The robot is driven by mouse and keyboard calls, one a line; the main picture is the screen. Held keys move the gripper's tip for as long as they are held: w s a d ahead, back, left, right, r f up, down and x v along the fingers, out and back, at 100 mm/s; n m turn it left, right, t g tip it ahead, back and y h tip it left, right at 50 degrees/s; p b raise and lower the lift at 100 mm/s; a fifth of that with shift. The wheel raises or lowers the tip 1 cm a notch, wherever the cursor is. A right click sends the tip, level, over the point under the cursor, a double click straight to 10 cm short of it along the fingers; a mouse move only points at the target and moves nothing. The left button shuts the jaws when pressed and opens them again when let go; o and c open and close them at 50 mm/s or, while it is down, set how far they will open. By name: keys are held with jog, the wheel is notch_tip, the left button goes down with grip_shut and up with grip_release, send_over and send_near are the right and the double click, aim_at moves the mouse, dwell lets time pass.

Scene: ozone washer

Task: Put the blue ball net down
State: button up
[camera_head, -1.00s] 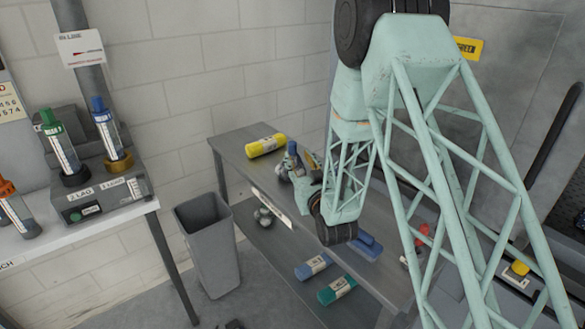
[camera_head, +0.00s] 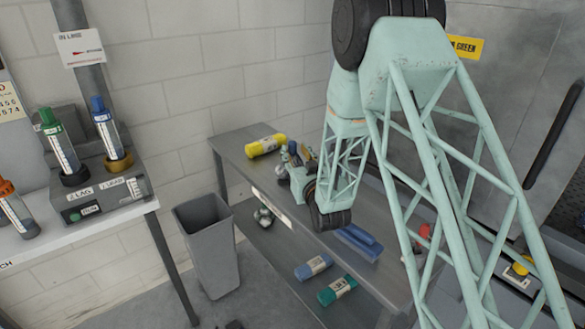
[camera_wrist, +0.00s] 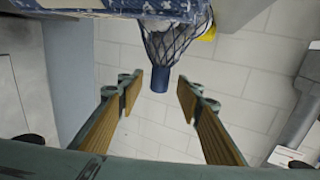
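The blue ball net is in the wrist view as a dark blue mesh (camera_wrist: 178,42) with a thick blue handle (camera_wrist: 160,78) pointing down the picture. It also shows small and partly hidden in the head view, its blue top (camera_head: 292,147) near the middle of the grey table (camera_head: 232,147). My gripper (camera_wrist: 160,92) is open, its two wood-coloured pads well apart on either side of the handle's line. The handle is free of both pads. In the head view my gripper (camera_head: 298,178) is beside the net, and its fingers are hard to make out.
A yellow roll (camera_head: 266,145) lies at the table's back left. A blue brush-like item (camera_head: 358,242) lies at the right. Blue (camera_head: 314,266) and green (camera_head: 337,290) rolls are on the lower shelf. A grey bin (camera_head: 211,250) stands left of the table.

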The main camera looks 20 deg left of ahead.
aim_at(294, 148)
jog(key=shift+x, duration=1.8)
jog(key=shift+r, duration=0.1)
jog(key=shift+c, duration=0.7)
grip_shut()
